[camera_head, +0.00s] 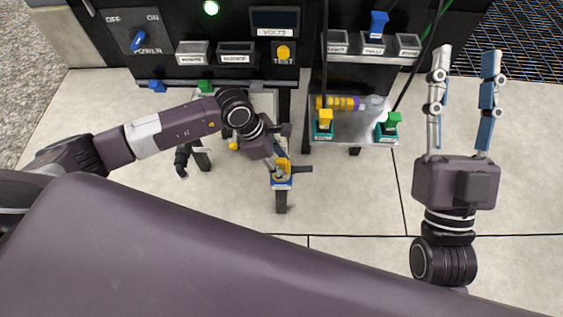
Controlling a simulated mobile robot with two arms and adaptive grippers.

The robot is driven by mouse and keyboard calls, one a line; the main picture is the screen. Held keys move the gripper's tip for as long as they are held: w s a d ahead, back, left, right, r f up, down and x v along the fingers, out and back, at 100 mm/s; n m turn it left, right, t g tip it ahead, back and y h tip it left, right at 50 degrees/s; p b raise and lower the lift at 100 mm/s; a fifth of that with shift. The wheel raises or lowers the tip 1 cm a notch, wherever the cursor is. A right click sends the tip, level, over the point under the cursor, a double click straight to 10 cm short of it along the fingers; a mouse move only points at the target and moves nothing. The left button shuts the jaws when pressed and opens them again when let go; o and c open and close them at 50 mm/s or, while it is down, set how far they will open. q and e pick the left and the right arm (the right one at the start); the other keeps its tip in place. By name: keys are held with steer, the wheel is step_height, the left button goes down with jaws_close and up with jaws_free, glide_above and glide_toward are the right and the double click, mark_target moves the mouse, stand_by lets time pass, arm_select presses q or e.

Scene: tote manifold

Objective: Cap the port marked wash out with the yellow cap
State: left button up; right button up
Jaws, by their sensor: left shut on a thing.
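My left gripper (281,169) reaches down at the middle and is shut on a small yellow piece, which looks like the yellow cap (284,162). The gripper partly hides it. Below is a blue-topped fitting (282,184) with a pale label on a dark post. The label is too small to read, so I cannot tell whether this is the wash out port. I also cannot tell whether the cap touches the fitting. My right gripper (466,50) is open and empty at the right, its two fingers well apart and pointing up the picture.
A metal shelf (350,132) holds a yellow connector (325,118), a green connector (391,120) and a yellow-and-purple cylinder (340,102). A black control panel (225,20) with labelled bins stands behind. Dark cables hang near the shelf.

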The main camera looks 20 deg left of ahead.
arm_select(q)
steer(key=o, duration=1.3)
steer(key=v, duration=1.2)
